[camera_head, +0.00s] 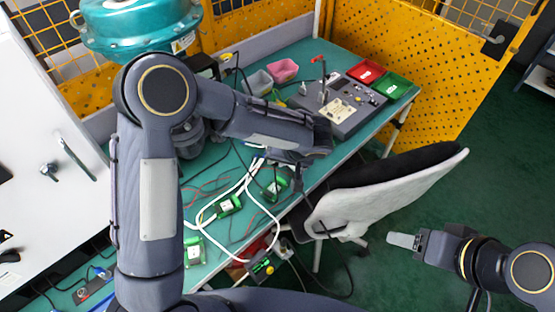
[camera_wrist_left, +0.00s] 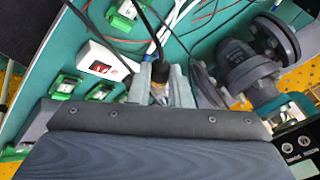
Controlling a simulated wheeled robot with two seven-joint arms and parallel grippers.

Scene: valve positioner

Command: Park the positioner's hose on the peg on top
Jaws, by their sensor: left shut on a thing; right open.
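My left gripper (camera_head: 300,166) is over the near side of the green bench in the head view. In the left wrist view its two fingers (camera_wrist_left: 160,88) are shut on the end of the hose (camera_wrist_left: 157,68), a dark line with a brass-coloured fitting. The large teal actuator (camera_head: 142,25) stands at the upper left of the head view. A small dark box (camera_head: 205,66) beside it may be the positioner; my left arm partly covers this area, and I cannot make out the peg. My right gripper (camera_head: 404,241) is open and empty at the lower right, over the floor.
The bench (camera_head: 305,55) carries pink and grey bins, a test panel (camera_head: 345,105), red and green trays, green modules and loose white cables. A chair (camera_head: 385,190) stands at its near edge. A grey flanged valve (camera_wrist_left: 250,70) is right in the wrist view.

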